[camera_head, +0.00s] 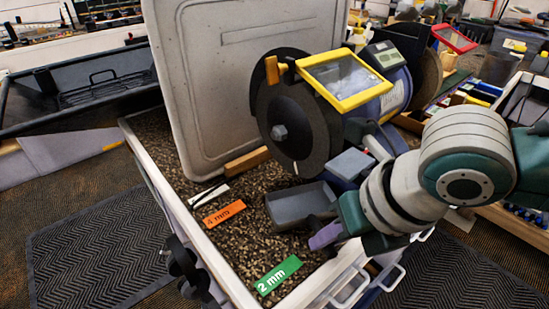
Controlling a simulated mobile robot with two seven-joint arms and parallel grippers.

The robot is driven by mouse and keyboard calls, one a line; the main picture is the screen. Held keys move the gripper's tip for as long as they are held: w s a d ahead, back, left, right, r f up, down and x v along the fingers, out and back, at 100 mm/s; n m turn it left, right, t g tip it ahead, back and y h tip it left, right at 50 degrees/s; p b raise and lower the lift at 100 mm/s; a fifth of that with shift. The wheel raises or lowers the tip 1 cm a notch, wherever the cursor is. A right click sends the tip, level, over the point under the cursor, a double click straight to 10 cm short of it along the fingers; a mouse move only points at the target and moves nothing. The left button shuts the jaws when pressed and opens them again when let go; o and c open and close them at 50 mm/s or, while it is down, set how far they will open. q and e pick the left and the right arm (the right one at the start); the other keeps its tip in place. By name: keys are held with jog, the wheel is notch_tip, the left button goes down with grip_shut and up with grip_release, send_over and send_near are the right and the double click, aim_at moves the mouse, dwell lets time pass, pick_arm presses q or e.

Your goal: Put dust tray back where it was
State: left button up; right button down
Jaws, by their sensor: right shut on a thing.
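The dust tray (290,204) is a small open grey tray with a shallow, empty-looking inside. It is over the brown granules, in front of the bench grinder (290,125). I cannot tell whether its underside touches the granules. My right gripper (322,226), with a purple pad, comes in from the right and is shut on the tray's near right edge. The gripper hides that corner. My left gripper is not in view.
The granules fill a white-rimmed bin (205,245) with a large grey lid (205,90) standing in it. An orange label (224,213) and a green "2 mm" label (279,275) lie on them. The grinder's yellow-framed shield (344,80) overhangs behind the tray.

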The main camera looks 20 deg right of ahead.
jog(key=shift+f, duration=0.2)
jog(key=c, duration=0.8)
grip_release()
